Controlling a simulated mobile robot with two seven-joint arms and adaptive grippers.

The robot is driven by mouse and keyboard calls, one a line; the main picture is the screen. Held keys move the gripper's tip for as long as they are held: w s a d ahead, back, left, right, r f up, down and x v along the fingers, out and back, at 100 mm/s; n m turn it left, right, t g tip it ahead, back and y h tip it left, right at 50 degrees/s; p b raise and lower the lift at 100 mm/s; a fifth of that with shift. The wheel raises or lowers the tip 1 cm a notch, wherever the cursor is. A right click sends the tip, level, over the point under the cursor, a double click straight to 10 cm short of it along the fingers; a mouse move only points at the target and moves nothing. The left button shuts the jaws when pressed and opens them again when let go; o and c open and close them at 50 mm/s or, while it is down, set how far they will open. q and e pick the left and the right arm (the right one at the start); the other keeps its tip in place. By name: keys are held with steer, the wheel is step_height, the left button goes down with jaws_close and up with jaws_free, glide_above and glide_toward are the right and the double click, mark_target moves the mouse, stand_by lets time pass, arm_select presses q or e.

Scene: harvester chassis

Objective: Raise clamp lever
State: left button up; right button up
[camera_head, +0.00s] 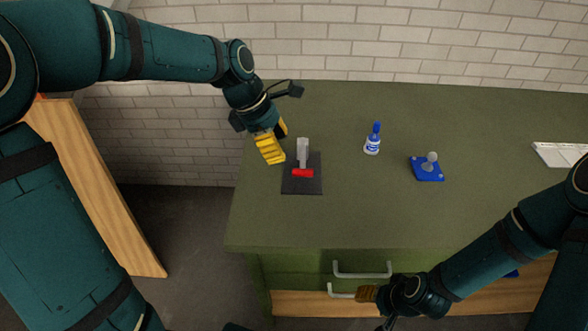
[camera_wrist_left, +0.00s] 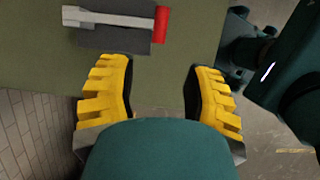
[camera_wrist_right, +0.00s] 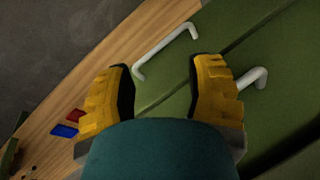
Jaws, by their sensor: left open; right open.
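The clamp (camera_head: 303,152) has a light grey lever and a red handle (camera_head: 303,173), on a dark square base plate (camera_head: 301,187) at the left end of the green counter. In the left wrist view the red handle (camera_wrist_left: 161,24) and grey lever (camera_wrist_left: 110,20) lie just beyond the fingertips. My left gripper (camera_head: 276,143) is open and empty, beside the clamp on its left, not touching it. It also shows in the left wrist view (camera_wrist_left: 160,80). My right gripper (camera_wrist_right: 165,80) is open, low in front of the drawers, far from the clamp.
A blue-and-white bottle (camera_head: 372,140) and a blue base with a grey knob (camera_head: 428,169) stand on the counter (camera_head: 330,225). A white object (camera_head: 560,154) lies at the far right. Drawer handles (camera_head: 362,272) stick out near my right gripper. A brick wall (camera_head: 400,40) is behind.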

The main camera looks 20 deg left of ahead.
mark_target(294, 170)
arm_select(q)
steer(key=b+x, duration=0.1)
steer(key=x, duration=0.7)
steer(key=shift+w+d+f+b, duration=0.15)
steer(key=shift+f+b, duration=0.2)
jaws_close()
